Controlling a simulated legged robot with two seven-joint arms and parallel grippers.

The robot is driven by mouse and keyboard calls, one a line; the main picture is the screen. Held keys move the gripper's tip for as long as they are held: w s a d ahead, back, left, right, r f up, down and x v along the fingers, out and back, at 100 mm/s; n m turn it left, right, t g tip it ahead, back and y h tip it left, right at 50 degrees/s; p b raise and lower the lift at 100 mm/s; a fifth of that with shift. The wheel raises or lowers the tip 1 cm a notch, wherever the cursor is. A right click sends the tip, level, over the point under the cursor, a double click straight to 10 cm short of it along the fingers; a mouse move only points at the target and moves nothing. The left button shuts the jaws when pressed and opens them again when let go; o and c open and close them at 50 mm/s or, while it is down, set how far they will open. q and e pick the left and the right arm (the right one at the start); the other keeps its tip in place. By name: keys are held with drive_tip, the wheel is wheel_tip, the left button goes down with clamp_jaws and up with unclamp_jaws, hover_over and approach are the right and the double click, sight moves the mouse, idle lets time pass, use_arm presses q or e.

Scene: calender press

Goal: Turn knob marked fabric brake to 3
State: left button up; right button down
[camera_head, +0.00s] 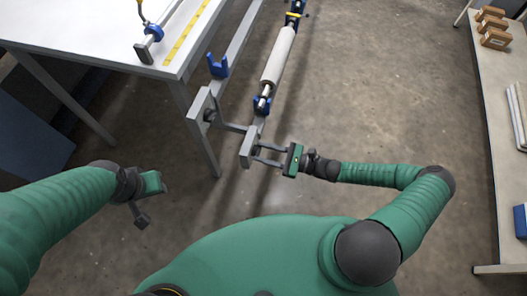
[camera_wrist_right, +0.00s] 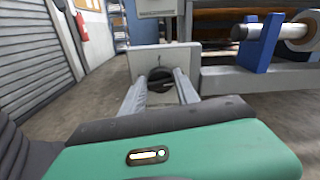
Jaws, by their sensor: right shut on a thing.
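A round dark knob (camera_wrist_right: 160,82) sits on the front of a light grey plate (camera_wrist_right: 166,58) in the right wrist view. The two grey fingers of my right gripper (camera_wrist_right: 160,92) reach to it and are shut on it, one on each side. In the head view my right gripper (camera_head: 258,153) reaches left to the same plate (camera_head: 250,141) at the machine's near end; the knob is hidden there. No label or number on the knob is readable. My left gripper (camera_head: 152,203) is empty and its fingers look apart, low at the left, away from the machine.
A second grey plate with a dark knob (camera_head: 208,115) is left of the held one. A roller (camera_head: 278,55) on blue supports runs behind. Floor between is clear.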

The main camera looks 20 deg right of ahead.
drive_tip(key=shift+d+f, duration=0.1)
drive_tip(key=shift+f, duration=0.25)
drive_tip(key=c, duration=1.2)
unclamp_jaws()
drive_tip(key=o, duration=0.3)
drive_tip(key=shift+r, duration=0.1)
drive_tip(key=shift+r, duration=0.1)
drive_tip(key=v, duration=1.7)
